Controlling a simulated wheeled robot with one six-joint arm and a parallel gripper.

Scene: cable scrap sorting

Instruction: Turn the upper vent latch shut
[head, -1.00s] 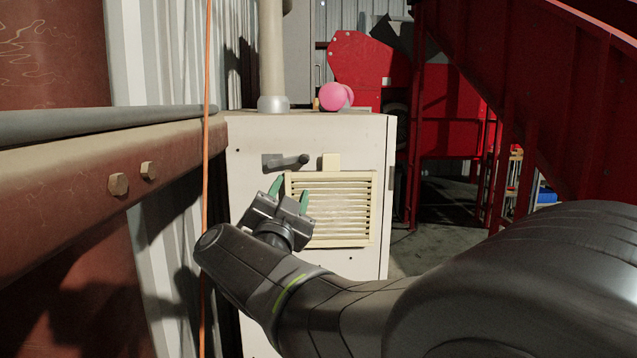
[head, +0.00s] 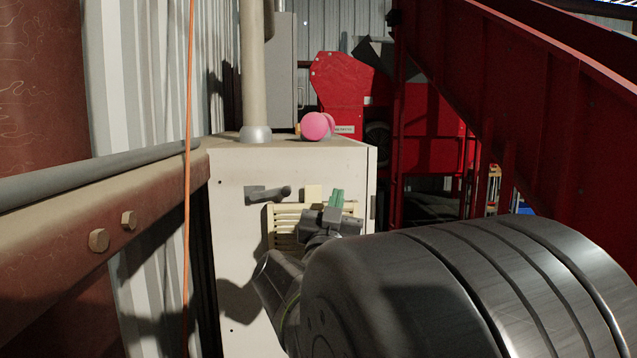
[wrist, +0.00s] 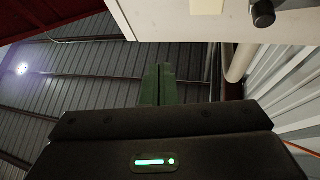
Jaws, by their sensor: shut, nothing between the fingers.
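The upper vent latch (head: 313,193) is a small cream tab. It stands upright at the top edge of the slatted cream vent (head: 284,228) on the front of the pale cabinet. My gripper (head: 336,198) is shut and empty, its green fingers together just right of the latch in the head view. I cannot tell whether they touch it. In the wrist view the shut fingers (wrist: 158,85) point up beside the cabinet's edge, and the cream latch (wrist: 208,5) is cut off at the top. My arm hides the vent's lower right part.
A dark lever handle (head: 268,194) sits on the cabinet (head: 234,255), left of the latch. A pink ball-like object (head: 316,126) and a pipe (head: 252,70) stand on top. An orange cable (head: 188,200) hangs at left, near a rusty beam (head: 90,225). Red machinery (head: 520,90) fills the right.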

